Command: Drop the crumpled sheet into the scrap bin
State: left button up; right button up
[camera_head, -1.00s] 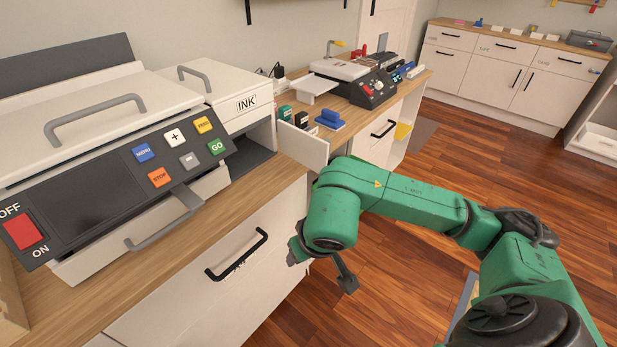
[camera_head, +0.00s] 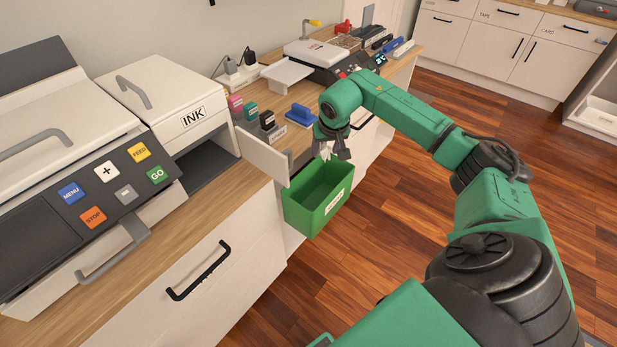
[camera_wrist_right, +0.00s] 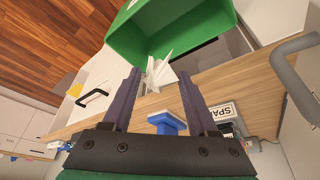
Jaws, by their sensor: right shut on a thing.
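The crumpled sheet (camera_wrist_right: 158,74) is white and sits between the fingertips of my right gripper (camera_wrist_right: 159,80) in the right wrist view. In the head view, my right gripper (camera_head: 333,153) is shut on the sheet (camera_head: 323,153), which shows partly beside the fingers. The scrap bin (camera_head: 305,215) is an open green box with a white label, at the front of the counter. The gripper and sheet are over the bin's far rim area in the head view. The bin (camera_wrist_right: 165,45) also shows just beyond the sheet in the wrist view. My left gripper is out of view.
A white upright panel (camera_head: 262,155) stands left of the bin at the counter edge. Stamps and a blue-handled item (camera_head: 299,115) sit on the counter behind. A large printer (camera_head: 75,150) fills the left. Wooden floor (camera_head: 385,215) is open to the right.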

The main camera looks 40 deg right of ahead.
jog(key=shift+w+d+r, duration=0.15)
jog(key=shift+w+d, duration=0.4)
jog(key=shift+d, duration=0.25)
notch_tip(320, 180, down, 6)
jog(key=b, duration=0.5)
jog(key=shift+s+r, duration=0.1)
jog(key=shift+s, duration=0.05)
jog(key=o, duration=1.4)
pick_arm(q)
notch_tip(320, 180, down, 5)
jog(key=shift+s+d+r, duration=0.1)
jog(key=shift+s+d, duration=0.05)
